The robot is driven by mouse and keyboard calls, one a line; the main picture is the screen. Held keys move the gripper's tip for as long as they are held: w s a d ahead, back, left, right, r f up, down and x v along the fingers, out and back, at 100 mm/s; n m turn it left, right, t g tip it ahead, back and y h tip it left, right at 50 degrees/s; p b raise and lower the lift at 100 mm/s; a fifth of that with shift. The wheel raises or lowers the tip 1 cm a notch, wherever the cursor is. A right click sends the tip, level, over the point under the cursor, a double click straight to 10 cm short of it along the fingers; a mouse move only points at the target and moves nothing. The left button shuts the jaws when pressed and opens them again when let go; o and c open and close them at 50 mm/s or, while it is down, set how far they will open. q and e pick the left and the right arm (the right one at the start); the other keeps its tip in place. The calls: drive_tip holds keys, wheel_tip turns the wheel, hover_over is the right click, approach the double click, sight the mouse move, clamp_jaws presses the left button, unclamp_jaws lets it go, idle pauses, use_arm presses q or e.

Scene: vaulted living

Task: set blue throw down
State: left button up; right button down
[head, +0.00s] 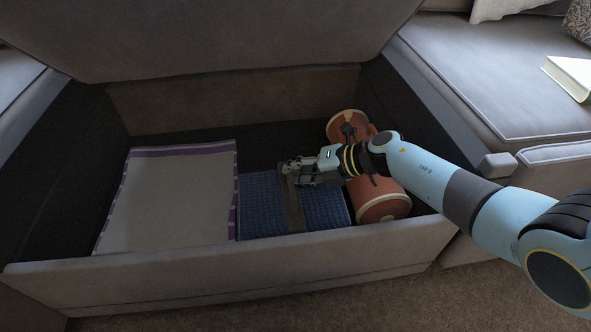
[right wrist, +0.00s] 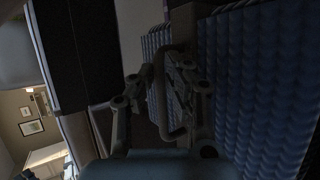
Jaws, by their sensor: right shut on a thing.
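The blue throw (head: 325,208) is a folded, textured bundle with a dark brown strap (head: 294,212) across it. It is inside the open storage box of the seat, between a pale blanket and a red-brown roll. In the right wrist view the throw (right wrist: 262,75) fills the right side. My right gripper (head: 292,171) is at the throw's far edge, shut on its strap handle; the handle loop (right wrist: 182,131) shows between the fingers. Whether the throw's underside touches the box floor is hidden. My left gripper is not in view.
The box has a front wall (head: 240,268) and a raised lid (head: 210,35). A pale blanket with purple borders (head: 175,195) lies left of the throw. Red-brown rolls (head: 384,207) lie right, under my right arm. A book (head: 572,75) lies on the right seat.

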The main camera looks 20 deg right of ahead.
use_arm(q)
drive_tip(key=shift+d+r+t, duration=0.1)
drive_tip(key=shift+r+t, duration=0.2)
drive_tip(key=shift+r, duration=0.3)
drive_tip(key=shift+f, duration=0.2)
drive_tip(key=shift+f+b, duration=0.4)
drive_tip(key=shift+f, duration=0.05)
use_arm(e)
drive_tip(key=shift+f, duration=0.5)
drive_tip(key=c, duration=1.4)
unclamp_jaws()
drive_tip(key=shift+o, duration=0.7)
drive_tip(key=shift+s, duration=0.1)
